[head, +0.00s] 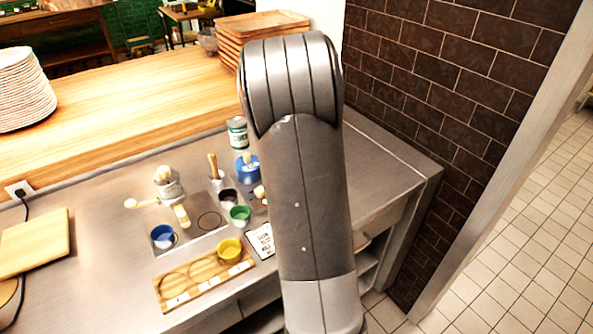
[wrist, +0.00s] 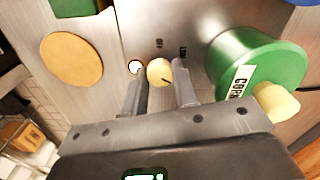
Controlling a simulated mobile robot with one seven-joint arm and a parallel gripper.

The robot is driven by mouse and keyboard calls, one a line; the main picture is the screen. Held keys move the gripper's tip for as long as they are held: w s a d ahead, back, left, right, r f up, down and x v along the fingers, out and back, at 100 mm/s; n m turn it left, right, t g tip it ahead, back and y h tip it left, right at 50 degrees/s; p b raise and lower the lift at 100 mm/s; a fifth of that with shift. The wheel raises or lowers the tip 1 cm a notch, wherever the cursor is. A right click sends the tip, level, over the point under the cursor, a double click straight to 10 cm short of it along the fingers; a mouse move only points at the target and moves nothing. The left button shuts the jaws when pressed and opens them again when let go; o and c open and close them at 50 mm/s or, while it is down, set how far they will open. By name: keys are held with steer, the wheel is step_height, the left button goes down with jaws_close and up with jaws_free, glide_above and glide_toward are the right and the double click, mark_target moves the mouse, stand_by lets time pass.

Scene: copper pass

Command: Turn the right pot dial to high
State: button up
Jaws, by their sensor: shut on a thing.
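In the wrist view, a small round cream dial (wrist: 158,72) sits on a grey metal panel (wrist: 150,28) with OFF and LOW marks beyond it. A dark pointer line shows faintly on the dial. My gripper (wrist: 159,76) has one finger on each side of the dial and is shut on it. A large green pot (wrist: 275,52) with a partly readable label and a cream handle is close to the right finger. A small lit indicator (wrist: 136,67) is by the left finger. The HIGH mark is not visible. In the head view I cannot make out the gripper or the dial.
A wooden tray (head: 172,297) lies at the front. A plate stack (head: 22,90) is at left; a brick wall (head: 440,70) is at right.

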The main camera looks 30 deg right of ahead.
stand_by(0.4)
steer(key=o, duration=1)
steer(key=shift+r, duration=0.1)
step_height(320, 180, up, 11)
steer(key=shift+f, duration=0.2)
steer(key=shift+a, duration=0.1)
steer(key=s+a+r+n+t, duration=0.2)
steer(key=s+a+r+n, duration=0.25)
steer(key=a, duration=0.35)
steer(key=s+a+r+n+t, duration=0.1)
steer(key=s+a+r+n, duration=0.2)
steer(key=s+a, duration=0.35)
steer(key=s+a+f+n+t, duration=0.2)
steer(key=s+a+n, duration=0.6)
steer(key=s, duration=0.3)
steer(key=shift+s+a+t, duration=0.3)
steer(key=shift+s+a, duration=0.1)
steer(key=shift+a, duration=0.5)
